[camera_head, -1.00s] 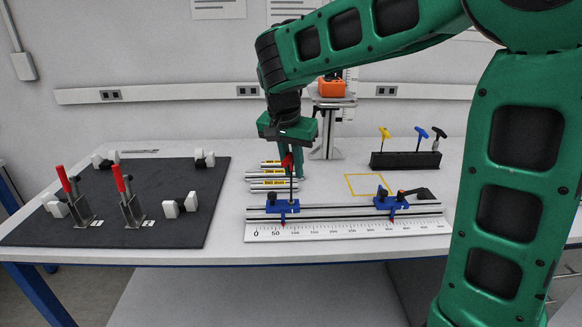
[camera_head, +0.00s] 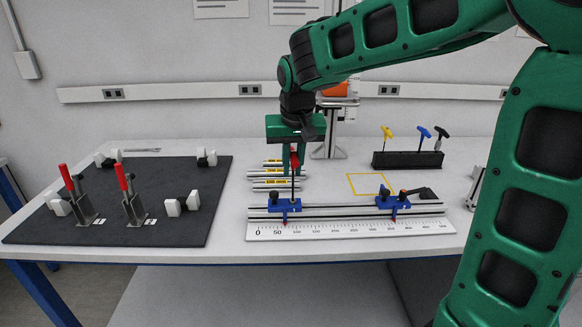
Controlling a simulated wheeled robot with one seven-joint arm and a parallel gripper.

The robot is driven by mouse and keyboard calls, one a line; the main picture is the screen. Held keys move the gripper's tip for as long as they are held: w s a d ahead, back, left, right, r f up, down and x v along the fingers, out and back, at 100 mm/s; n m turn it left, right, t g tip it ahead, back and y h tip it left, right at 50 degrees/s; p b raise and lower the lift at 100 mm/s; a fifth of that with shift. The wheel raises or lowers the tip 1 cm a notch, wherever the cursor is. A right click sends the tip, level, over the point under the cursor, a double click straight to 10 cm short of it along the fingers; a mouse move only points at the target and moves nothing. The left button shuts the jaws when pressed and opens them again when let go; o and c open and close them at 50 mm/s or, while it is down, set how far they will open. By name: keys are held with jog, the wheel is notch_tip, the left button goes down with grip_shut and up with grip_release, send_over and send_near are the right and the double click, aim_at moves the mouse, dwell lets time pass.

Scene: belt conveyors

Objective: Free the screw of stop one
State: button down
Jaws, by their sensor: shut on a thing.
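A rail (camera_head: 345,208) with a scale (camera_head: 350,230) along its front lies near the table's front edge. A left blue stop (camera_head: 285,206) and a right blue stop (camera_head: 393,204) sit on it, each with a red pointer at the scale. No label shows which is stop one. My gripper (camera_head: 294,157) is above the left stop, pointing down, shut on the red-handled key (camera_head: 294,161). The key's dark shaft is upright and reaches down to the left stop. Whether its tip is seated in the screw is too small to tell. My fingers partly cover the red handle.
A black rack (camera_head: 407,160) holds yellow, blue and black T-handled keys. Several labelled rods (camera_head: 270,183) lie behind the left stop. A yellow outlined square (camera_head: 369,184) is empty. A dark board (camera_head: 150,222) with red-handled clamps (camera_head: 129,198) fills the left.

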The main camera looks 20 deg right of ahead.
jog(key=n, duration=0.1)
jog(key=n+y, duration=0.1)
jog(key=n, duration=0.3)
jog(key=shift+a, duration=0.25)
jog(key=shift+y, duration=0.3)
jog(key=n, duration=0.2)
jog(key=shift+a+r+n+y, duration=0.1)
jog(key=shift+n+y, duration=0.2)
jog(key=shift+n, duration=0.1)
jog(key=shift+r, duration=0.15)
jog(key=shift+r, duration=0.65)
